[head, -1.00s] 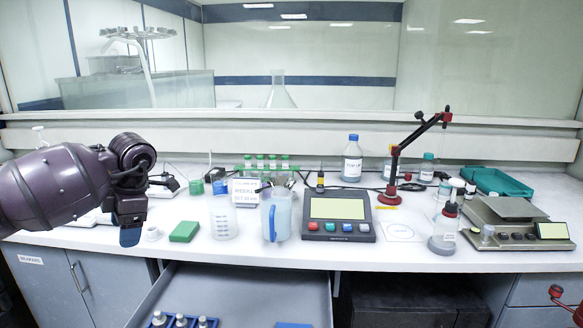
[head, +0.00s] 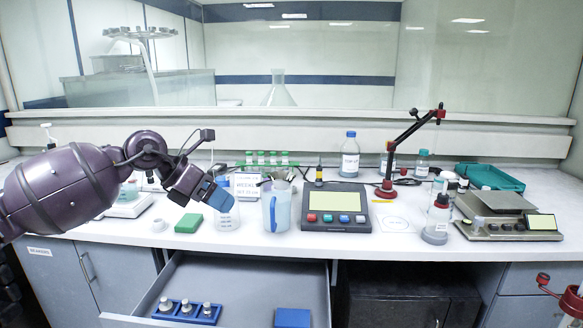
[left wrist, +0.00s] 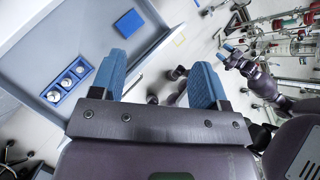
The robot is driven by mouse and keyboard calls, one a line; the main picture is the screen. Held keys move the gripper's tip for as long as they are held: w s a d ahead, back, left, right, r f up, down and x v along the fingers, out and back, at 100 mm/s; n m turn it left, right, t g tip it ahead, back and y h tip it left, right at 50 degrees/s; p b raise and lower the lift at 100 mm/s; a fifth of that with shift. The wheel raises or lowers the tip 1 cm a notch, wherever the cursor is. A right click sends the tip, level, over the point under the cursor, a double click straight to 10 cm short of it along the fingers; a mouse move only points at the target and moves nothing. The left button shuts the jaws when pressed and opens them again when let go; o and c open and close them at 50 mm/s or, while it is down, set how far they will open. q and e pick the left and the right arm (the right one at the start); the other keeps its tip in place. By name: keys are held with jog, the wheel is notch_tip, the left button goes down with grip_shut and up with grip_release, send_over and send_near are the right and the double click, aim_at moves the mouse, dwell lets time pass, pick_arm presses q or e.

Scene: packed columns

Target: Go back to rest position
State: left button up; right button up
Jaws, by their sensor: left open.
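My left gripper (head: 218,196) is at the left of the bench in the head view, with its blue fingertips in front of a clear beaker (head: 229,217) and hiding part of it. In the left wrist view the left gripper (left wrist: 160,82) shows two blue fingers spread apart with nothing between them. My right arm shows at the right edge of the left wrist view; its gripper (left wrist: 228,56) has small blue tips, too small to tell whether they are open or shut.
An open drawer (head: 258,272) below the bench holds a blue weight rack (head: 172,318) and a blue block (head: 293,317). A blue-handled jug (head: 277,207), a display device (head: 336,208), a balance (head: 500,209) and a green block (head: 188,223) stand on the bench.

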pick_arm(q)
jog(key=s+d+r+n+t+h, duration=0.2)
jog(key=s+d+n+t+h, duration=0.15)
jog(key=d+n+h, duration=0.55)
jog(key=s+a+f+n+t+y+b, duration=0.15)
jog(key=a+f+n+t+y, duration=0.25)
jog(key=f+n, duration=0.45)
jog(key=s+a+f+n+t+y, duration=0.25)
jog(key=a+f+n+y, duration=0.2)
jog(key=f+n, duration=0.35)
jog(key=s+a+f+n+t+y+b, duration=0.1)
jog(key=a+f+n+t+y, duration=0.3)
jog(key=f+n, duration=0.45)
jog(key=s+a+f+n+g+y, duration=0.2)
jog(key=s+a+f+n+g, duration=0.1)
jog(key=s+f, duration=0.8)
jog(key=s+a+f+n+g+y+b, duration=0.1)
jog(key=s+a+f+n+g+y, duration=0.2)
jog(key=s+f, duration=0.8)
jog(key=s+a+n, duration=0.2)
jog(key=s+n, duration=0.2)
jog(key=shift+a+f+n, duration=0.25)
jog(key=shift+a+n, duration=0.05)
jog(key=shift+a, duration=0.05)
pick_arm(e)
jog(key=f, duration=0.3)
jog(key=shift+w+a, duration=0.15)
jog(key=shift+w, duration=0.1)
jog(key=shift+s, duration=0.15)
